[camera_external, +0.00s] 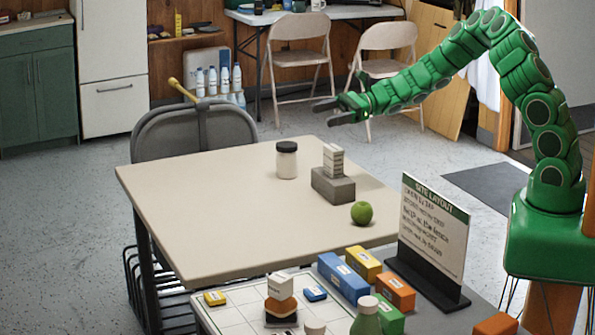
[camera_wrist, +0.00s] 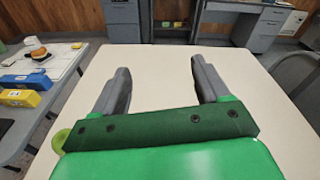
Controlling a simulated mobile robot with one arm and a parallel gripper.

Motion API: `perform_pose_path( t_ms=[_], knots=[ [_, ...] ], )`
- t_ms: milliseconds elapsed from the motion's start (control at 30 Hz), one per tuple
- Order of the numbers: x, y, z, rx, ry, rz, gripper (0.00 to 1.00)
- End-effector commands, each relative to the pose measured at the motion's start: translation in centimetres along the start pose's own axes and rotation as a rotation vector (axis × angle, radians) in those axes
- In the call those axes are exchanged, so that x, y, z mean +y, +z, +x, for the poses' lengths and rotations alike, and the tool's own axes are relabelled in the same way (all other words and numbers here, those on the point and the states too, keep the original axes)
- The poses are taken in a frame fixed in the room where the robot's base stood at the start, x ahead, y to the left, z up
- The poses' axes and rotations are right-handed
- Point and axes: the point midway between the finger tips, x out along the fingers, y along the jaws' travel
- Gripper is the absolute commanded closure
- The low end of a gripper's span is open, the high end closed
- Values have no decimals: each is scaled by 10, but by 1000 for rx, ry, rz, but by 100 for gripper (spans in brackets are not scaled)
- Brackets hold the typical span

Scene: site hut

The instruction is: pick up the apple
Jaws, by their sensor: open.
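A green apple (camera_external: 362,213) sits on the beige table (camera_external: 220,200), near its right edge, in the external view. In the wrist view a green rounded shape that looks like the apple (camera_wrist: 59,139) shows at the lower left, partly hidden by my gripper body. My gripper (camera_external: 325,112) is open and empty. It is high above the far part of the table, up and to the left of the apple in the external view. In the wrist view its two grey fingers (camera_wrist: 159,68) stand wide apart with only bare tabletop between them.
A grey block with a small white box (camera_external: 333,160) stands just behind the apple, with a white jar (camera_external: 287,160) left of it. A sign (camera_external: 433,225) stands right of the apple. Coloured blocks (camera_external: 343,278) lie in front. The table's left half is clear.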

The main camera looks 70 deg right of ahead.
Motion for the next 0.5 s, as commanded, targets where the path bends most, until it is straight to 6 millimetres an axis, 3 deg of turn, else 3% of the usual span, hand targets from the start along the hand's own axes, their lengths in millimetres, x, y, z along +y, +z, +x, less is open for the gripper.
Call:
perform_pose_path(
  t_ms=[100, 200, 500],
  knots=[
    [47, 11, -3, 40, 148, -86, 25],
    [79, 13, -9, 73, 250, -147, 25],
    [144, 9, -36, 150, 464, -263, 25]
  ],
)
